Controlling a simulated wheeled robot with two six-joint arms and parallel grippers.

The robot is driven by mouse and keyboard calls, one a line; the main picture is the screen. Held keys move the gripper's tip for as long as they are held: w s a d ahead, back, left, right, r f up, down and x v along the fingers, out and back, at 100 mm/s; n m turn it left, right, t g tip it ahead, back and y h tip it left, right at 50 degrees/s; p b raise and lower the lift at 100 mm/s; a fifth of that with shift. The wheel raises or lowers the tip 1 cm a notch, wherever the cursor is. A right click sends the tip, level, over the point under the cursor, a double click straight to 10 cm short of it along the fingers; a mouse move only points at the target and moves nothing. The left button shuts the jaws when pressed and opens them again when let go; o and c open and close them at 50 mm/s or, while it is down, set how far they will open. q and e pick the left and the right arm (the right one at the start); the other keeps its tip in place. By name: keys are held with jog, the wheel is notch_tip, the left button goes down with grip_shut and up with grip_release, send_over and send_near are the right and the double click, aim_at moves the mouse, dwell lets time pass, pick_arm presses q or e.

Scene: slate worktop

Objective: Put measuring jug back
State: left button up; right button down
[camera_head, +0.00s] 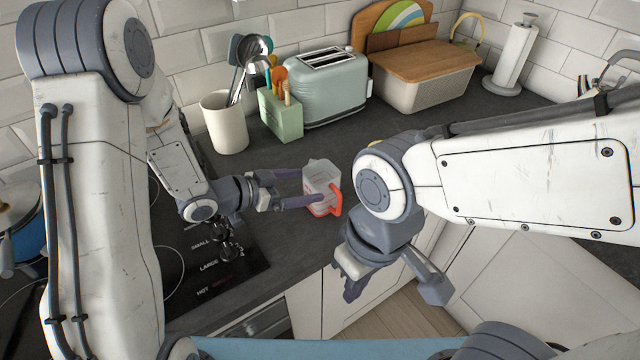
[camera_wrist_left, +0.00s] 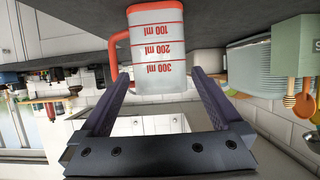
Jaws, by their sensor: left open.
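The measuring jug (camera_head: 324,181) is clear with red markings and a red handle. It stands on the slate worktop, and its handle points right in the head view. My left gripper (camera_head: 308,186) is open, with its dark fingers reaching toward the jug. In the left wrist view the jug (camera_wrist_left: 157,50) appears upside down, with its handle at picture left. There its open end lies between the tips of my open left gripper (camera_wrist_left: 162,78), with gaps visible beside it. My right gripper (camera_head: 393,287) is open and empty, pointing down in front of the worktop edge.
Behind the jug stand a green utensil block (camera_head: 281,118), a white utensil crock (camera_head: 224,124), a mint toaster (camera_head: 325,88) and a wooden-lidded bread bin (camera_head: 424,78). The hob (camera_head: 205,265) lies left. Clear worktop lies between jug and toaster.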

pick_arm(q)
jog(key=v, duration=0.3)
jog(key=y, duration=0.1)
jog(key=w+y, duration=0.1)
jog(key=y, duration=0.1)
jog(key=shift+d, duration=0.1)
jog(key=shift+w+r+n+y, duration=0.15)
jog(key=shift+n+y, duration=0.15)
jog(key=shift+y, duration=0.5)
jog(key=s+d+r+n+g+y, duration=0.1)
jog(key=s+r+g+y, duration=0.1)
jog(key=s, duration=1.1)
jog(key=s+r+n+g+y, duration=0.2)
jog(key=s+g, duration=0.3)
jog(key=s, duration=0.8)
jog(key=shift+d+r+y, duration=0.4)
jog(key=shift+r+y, duration=0.1)
jog(key=shift+y, duration=0.3)
jog(key=shift+s, duration=0.1)
